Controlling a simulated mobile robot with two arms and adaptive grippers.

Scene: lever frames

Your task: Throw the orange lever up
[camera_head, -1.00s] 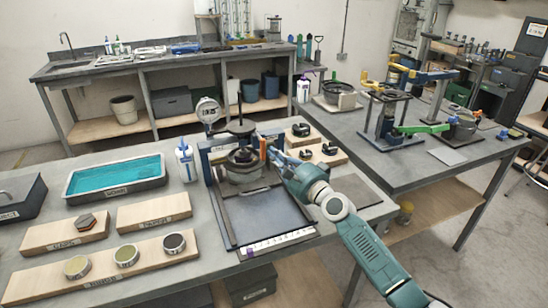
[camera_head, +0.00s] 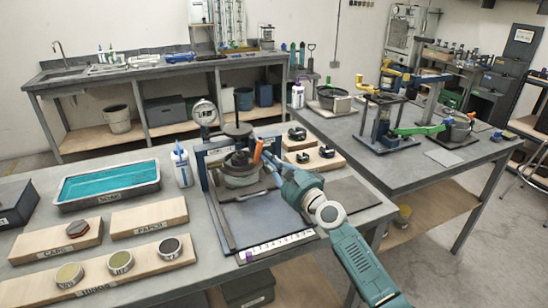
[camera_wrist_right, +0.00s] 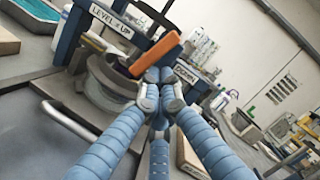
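The orange lever (camera_head: 257,151) is on the right side of the blue-framed press (camera_head: 205,178) on the near table. In the right wrist view the lever (camera_wrist_right: 152,55) slants upward to the right, in front of the press's label plates; one reads "LEVEL UP", another partly hidden one appears to read "DOWN". My right gripper (camera_wrist_right: 160,82) has its blue fingers drawn together, with the tips just below the lever. Nothing shows between the tips, and I cannot tell whether they touch the lever. In the head view my right gripper (camera_head: 270,160) is right beside the lever. My left gripper is not in view.
A white bottle (camera_head: 181,165) and a teal-filled tray (camera_head: 108,184) stand left of the press. Wooden blocks with dark parts (camera_head: 314,157) lie close behind my right gripper. Labelled wooden boards (camera_head: 150,216) lie at the front left. A second table stands to the right.

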